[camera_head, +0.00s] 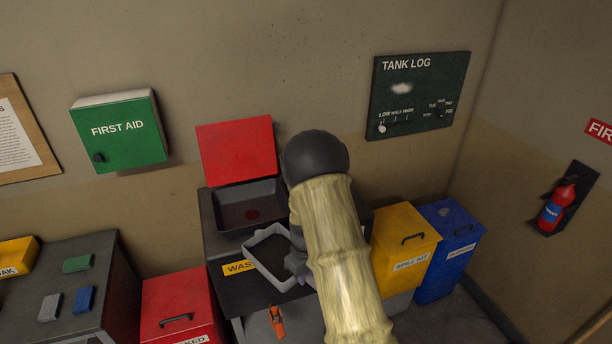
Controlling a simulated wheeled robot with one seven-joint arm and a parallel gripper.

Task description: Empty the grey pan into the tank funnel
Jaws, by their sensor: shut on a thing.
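The grey pan (264,272) has a pale rim and a dark inside, which looks like dark liquid. It is over the front right of the dark waste tank (222,246), close to the funnel and slightly tilted in the picture. The tank funnel (233,214) is a dark square basin with a reddish spot at its bottom, under a raised red lid (237,150). My gripper (296,262) is shut on the pan's right side. My arm hides most of the gripper and the right part of the tank top.
A red bin (178,305) stands left of the tank, with a dark bench (98,310) farther left. A yellow spill kit box (402,240) and a blue bin (447,245) stand to the right. An orange object (277,321) is at the tank's front.

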